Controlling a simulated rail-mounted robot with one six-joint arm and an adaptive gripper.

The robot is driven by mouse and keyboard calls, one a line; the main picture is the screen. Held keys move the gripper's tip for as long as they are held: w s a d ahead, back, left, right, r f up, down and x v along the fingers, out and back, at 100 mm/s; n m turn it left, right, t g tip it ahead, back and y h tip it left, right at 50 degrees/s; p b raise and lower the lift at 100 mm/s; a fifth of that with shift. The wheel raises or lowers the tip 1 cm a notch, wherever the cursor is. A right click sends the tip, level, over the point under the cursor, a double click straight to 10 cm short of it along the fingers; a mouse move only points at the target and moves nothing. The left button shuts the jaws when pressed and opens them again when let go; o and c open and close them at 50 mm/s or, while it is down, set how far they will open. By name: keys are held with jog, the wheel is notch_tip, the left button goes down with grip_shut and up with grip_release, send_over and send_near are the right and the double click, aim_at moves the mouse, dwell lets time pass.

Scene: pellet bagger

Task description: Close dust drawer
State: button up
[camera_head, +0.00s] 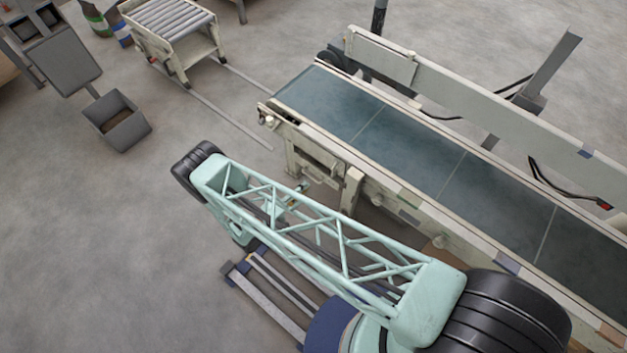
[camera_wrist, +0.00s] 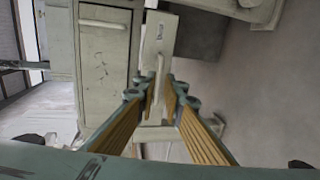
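In the wrist view my gripper (camera_wrist: 161,85) points at a narrow cream panel (camera_wrist: 157,32) with a small dark label. A thin pale upright handle (camera_wrist: 159,78) stands out from this panel. It lies between my two ribbed, tan-padded fingers, which look apart, with a gap around the handle. Firm contact is not visible. The panel looks like the dust drawer's front, standing out beside the cream machine. In the head view a cream upright panel (camera_head: 352,190) stands out below the conveyor's near side. My arm hides the gripper there.
The conveyor (camera_head: 410,150) runs to the lower right. A cream cabinet door (camera_wrist: 105,60) with a handle is left of the panel in the wrist view. A roller table (camera_head: 170,20) and a grey open bin (camera_head: 118,122) stand at upper left. The floor at left is clear.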

jog(key=shift+b+x, duration=0.75)
jog(key=shift+x, duration=2.9)
grip_shut()
